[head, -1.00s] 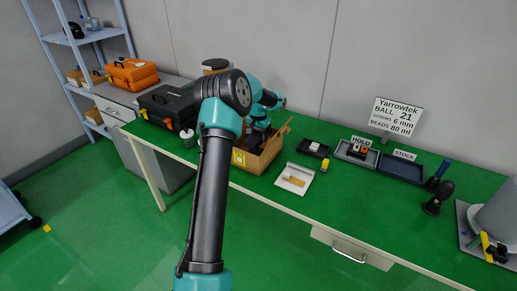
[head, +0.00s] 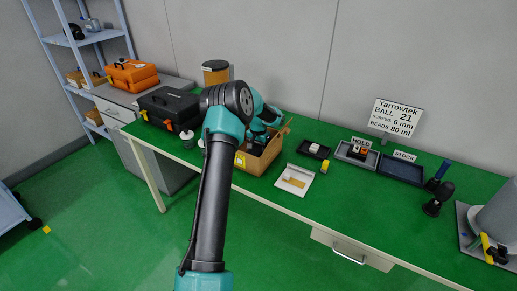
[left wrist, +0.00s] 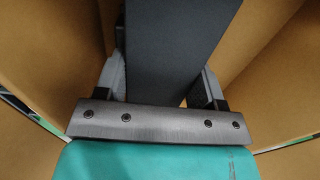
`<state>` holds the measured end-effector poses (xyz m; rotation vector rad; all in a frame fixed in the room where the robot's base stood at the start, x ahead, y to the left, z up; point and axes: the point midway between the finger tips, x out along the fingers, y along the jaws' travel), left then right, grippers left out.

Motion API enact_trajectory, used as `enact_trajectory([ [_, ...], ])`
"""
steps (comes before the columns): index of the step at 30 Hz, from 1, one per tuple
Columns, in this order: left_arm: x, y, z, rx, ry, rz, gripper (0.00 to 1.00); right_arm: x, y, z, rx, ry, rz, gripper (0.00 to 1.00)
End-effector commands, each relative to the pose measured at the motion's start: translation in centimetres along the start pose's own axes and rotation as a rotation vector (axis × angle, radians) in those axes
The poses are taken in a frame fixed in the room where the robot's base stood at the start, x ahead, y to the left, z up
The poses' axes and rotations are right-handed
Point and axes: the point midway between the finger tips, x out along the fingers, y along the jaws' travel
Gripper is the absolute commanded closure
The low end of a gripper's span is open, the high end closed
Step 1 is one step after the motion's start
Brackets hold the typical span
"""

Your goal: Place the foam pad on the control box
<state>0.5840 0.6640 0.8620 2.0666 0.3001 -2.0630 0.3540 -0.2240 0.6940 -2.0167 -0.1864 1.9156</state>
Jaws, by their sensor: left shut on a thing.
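My left gripper (head: 258,134) reaches down into an open cardboard carton (head: 252,161) on the green bench. In the left wrist view its two fingers are shut on a dark grey slab (left wrist: 168,50), which looks like the foam pad. The slab stands between the fingers, with the carton's brown walls (left wrist: 60,60) around it. The slab's far end is out of view. In the head view the arm hides part of the carton. I cannot tell which thing is the control box. My right gripper is not in view.
Beside the carton lies a white tray (head: 294,186). Small dark trays, a grey HOLD tray (head: 347,155) and a STOCK tray (head: 400,173) stand to the right. A black case (head: 168,108) and a brown canister (head: 215,73) are left and behind. The bench's front strip is mostly clear.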

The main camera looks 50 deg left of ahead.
Motion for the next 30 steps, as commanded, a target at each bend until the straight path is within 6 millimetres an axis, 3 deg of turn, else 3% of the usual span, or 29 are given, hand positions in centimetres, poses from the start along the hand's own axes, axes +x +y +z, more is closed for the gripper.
enact_trajectory([
  [9, 0.3, 0.0, 0.0, 0.001, -0.001, 0.000, 0.60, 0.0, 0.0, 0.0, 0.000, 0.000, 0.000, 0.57],
  [10, 0.3, 0.0, 0.0, 0.001, 0.000, 0.000, 0.34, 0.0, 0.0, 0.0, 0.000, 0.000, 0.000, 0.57],
  [17, 0.2, 0.0, 0.0, 0.001, 0.000, 0.000, 0.12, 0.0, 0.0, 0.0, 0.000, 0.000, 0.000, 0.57],
  [30, -0.8, 0.0, -0.1, 0.001, 0.001, -0.001, 0.11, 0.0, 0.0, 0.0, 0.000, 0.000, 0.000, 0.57],
])
